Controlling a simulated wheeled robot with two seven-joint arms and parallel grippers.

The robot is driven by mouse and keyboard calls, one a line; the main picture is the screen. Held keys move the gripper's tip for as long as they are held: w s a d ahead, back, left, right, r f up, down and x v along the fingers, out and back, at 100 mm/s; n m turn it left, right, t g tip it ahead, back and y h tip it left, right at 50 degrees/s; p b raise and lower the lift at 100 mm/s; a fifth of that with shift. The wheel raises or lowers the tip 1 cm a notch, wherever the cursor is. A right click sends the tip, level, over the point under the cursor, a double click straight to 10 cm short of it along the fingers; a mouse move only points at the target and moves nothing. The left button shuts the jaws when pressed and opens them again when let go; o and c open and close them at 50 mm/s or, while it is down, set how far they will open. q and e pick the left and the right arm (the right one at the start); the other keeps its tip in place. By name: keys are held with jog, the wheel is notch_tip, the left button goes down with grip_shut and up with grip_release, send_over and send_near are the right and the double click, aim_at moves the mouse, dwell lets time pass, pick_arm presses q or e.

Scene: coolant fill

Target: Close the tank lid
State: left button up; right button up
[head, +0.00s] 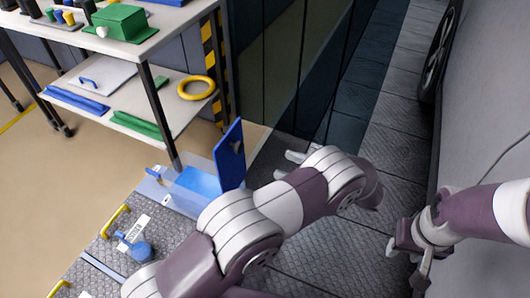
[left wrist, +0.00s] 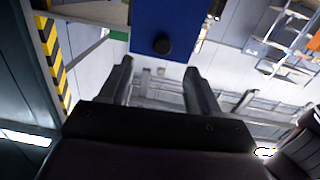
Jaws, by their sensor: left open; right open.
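The tank (head: 181,197) is a clear box with blue liquid in it, at the centre left of the head view. Its blue lid (head: 231,155) stands upright, open, at the tank's right side. My left gripper (head: 285,165) is to the right of the lid, apart from it and partly hidden behind my own arm. In the left wrist view, the blue lid (left wrist: 160,15) with a dark round knob (left wrist: 162,45) is ahead of the open, empty fingers (left wrist: 158,72). My right gripper (head: 404,262) hangs at the right, open and far from the tank.
A blue flask-like item (head: 138,249) and a yellow handle (head: 115,221) are on the grey textured surface, left of my arm. A shelf rack (head: 150,60) with a green box (head: 122,22) and a yellow ring (head: 196,88) stands behind the tank. A vehicle-like wall with a wheel (head: 438,50) borders the right.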

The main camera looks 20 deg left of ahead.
aim_at(241, 149)
pick_arm(q)
jog(key=shift+y, duration=0.3)
jog(key=a, duration=0.8)
jog(key=w+a, duration=0.1)
jog(key=a, duration=0.4)
jog(key=shift+w+r, duration=0.1)
jog(key=shift+r, duration=0.3)
jog(key=shift+c, duration=0.3)
